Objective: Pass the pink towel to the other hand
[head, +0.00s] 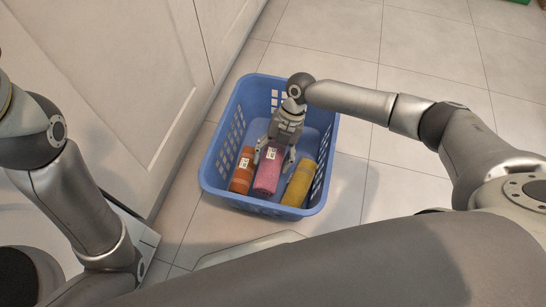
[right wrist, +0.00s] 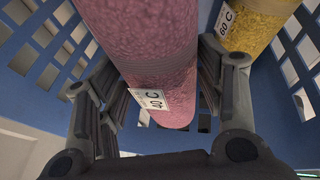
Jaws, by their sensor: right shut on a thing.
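The pink towel (head: 267,173) is a rolled cylinder with a white tag in the blue basket, between an orange roll and a yellow roll. My right gripper (head: 275,155) reaches down into the basket and is shut on the pink towel, with one finger on each side of it. In the right wrist view the pink towel (right wrist: 150,60) fills the space between the fingers (right wrist: 155,95), and its tag reads "40 C". My left arm shows at the left of the head view, but its gripper is not in view.
The blue basket (head: 209,172) stands on the tiled floor with high slotted walls. Inside are an orange rolled towel (head: 242,172) and a yellow rolled towel (head: 298,184). Pale cabinet fronts (head: 130,80) rise close on the left. The floor (head: 420,60) to the right is clear.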

